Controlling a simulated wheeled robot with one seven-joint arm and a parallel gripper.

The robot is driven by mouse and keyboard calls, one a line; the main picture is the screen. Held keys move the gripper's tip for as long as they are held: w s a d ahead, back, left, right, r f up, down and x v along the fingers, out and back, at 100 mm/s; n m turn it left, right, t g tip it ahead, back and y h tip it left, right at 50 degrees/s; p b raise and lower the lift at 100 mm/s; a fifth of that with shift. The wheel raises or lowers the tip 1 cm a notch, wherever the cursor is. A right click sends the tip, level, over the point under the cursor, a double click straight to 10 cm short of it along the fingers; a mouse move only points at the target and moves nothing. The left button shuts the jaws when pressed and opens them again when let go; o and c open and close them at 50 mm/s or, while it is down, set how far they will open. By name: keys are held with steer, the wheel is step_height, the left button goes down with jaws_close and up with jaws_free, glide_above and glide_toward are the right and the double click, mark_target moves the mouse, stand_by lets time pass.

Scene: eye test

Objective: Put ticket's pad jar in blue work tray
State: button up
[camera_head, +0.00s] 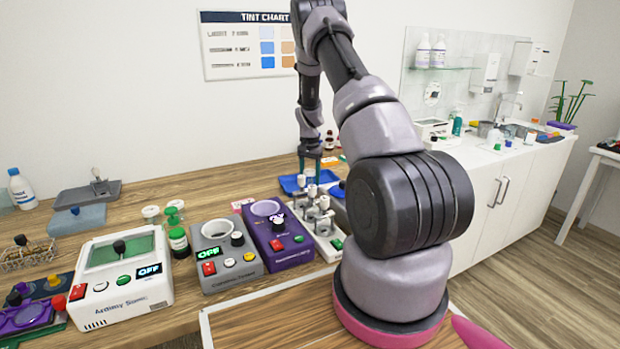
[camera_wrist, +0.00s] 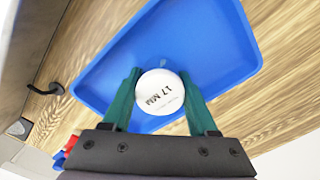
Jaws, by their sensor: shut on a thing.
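My gripper (camera_wrist: 160,80) has teal fingers shut on a round white-lidded jar (camera_wrist: 160,92) marked "17 MM" in the wrist view. The jar is over the blue work tray (camera_wrist: 105,75), near its lower edge in that view. I cannot tell whether it touches the tray floor. In the head view my gripper (camera_head: 310,158) points down at the blue tray (camera_head: 288,184), behind the purple device. The held jar is hard to make out there. I cannot make out a ticket.
A purple device (camera_head: 283,250), a grey device (camera_head: 226,262) and a white device (camera_head: 120,290) stand to the left. Red and blue items (camera_wrist: 62,158) lie beside my gripper in the wrist view.

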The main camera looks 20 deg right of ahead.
steer(key=o, duration=1.4)
steer(key=shift+f, duration=0.15)
steer(key=shift+c, duration=0.2)
step_height(320, 180, up, 12)
steer(key=shift+r, duration=0.1)
step_height(320, 180, up, 12)
steer(key=t, duration=0.2)
glide_above(310, 171)
steer(key=s+a, duration=0.4)
steer(key=s+a+r+n+t+y, duration=0.1)
steer(key=s+a+r+n, duration=0.1)
steer(key=s+a+r, duration=0.55)
steer(key=s+a+r+n+t, duration=0.1)
steer(key=s+a+r+t, duration=0.1)
steer(key=s, duration=1)
steer(key=s+a+r+n+t+y, duration=0.1)
steer(key=s+a+r, duration=0.4)
steer(key=s, duration=0.8)
steer(key=shift+r+n+t, duration=0.6)
steer(key=shift+r+n, duration=0.2)
steer(key=shift+r, duration=0.3)
